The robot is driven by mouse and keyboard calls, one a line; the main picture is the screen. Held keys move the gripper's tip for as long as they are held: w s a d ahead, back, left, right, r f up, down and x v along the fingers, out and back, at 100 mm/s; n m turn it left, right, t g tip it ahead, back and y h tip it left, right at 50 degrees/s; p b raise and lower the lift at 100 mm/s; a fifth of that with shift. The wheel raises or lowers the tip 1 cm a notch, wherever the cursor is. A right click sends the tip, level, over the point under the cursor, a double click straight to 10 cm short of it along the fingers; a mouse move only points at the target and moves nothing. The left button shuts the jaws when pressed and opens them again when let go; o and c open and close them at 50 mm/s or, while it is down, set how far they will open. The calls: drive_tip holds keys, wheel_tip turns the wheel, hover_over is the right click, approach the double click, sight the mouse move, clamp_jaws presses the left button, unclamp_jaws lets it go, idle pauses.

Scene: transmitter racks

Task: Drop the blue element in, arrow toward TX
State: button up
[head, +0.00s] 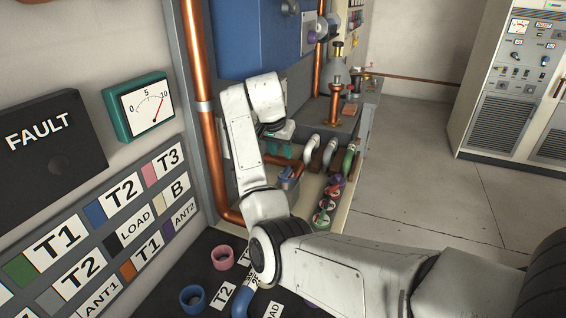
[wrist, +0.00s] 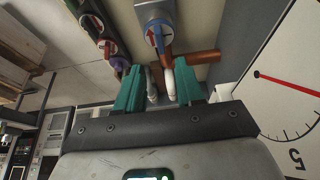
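The blue element (head: 289,173) sits upright at the copper line on the bench, just below my gripper (head: 281,152) in the head view. In the wrist view the blue element (wrist: 155,22) shows its round face with an arrow marking, beyond the fingertips. I cannot tell which way its arrow points relative to TX, nor how deep it sits. A copper pipe (wrist: 202,58) runs close past the fingertips. No TX label is readable.
Several coloured elements (head: 325,205) stand in a row to the right. Curved pipe ends (head: 311,148) stand behind. A vertical copper pipe (head: 204,100) and a blue cabinet (head: 245,40) crowd the left. The floor at right is clear.

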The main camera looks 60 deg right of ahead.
drive_tip(key=shift+v, duration=1.45)
drive_tip(key=shift+f, duration=0.1)
